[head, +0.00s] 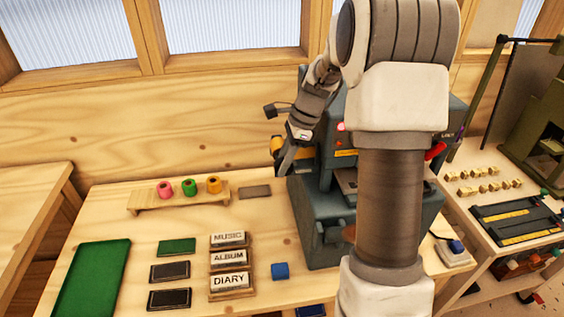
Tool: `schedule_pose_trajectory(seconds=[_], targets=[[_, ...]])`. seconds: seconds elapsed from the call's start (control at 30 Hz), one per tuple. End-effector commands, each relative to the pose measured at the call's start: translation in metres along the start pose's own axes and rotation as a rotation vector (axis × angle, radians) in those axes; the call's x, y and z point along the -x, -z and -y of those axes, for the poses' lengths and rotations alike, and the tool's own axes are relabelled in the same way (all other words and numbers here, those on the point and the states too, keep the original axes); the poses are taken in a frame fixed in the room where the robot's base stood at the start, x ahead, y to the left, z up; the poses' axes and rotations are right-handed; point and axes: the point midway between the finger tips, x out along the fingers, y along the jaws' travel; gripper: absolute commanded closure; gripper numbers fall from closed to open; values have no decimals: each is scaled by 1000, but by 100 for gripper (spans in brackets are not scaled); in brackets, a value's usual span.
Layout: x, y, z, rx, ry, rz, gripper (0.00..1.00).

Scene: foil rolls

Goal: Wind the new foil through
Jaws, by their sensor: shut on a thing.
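The grey-green foil machine (318,218) stands at the back of the bench, its right part hidden behind my arm. My gripper (286,165) points down at the machine's left side, beside a yellow-orange roll-like part (277,147). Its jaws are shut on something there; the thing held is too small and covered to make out. Pink (165,189), green (189,187) and orange (213,185) foil rolls stand on a low wooden rack (150,205) to the left. The foil's path inside the machine is not visible.
A dark lever (272,111) juts from the machine near my gripper. A side table (510,205) is at right.

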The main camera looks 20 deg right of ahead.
Motion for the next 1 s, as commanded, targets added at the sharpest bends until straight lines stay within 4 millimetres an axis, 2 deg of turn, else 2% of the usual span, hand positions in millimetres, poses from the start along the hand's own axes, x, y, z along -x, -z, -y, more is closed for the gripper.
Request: schedule_pose_trajectory(seconds=[0.43, 0.47, 0.6, 0.63, 1.0], targets=[[0, 1, 0, 2, -1, 53, 100], [0, 1, 0, 2, -1, 53, 68], [0, 1, 0, 1, 0, 52, 43], [0, 1, 0, 1, 0, 52, 40], [0, 0, 0, 3, 0, 35, 40]])
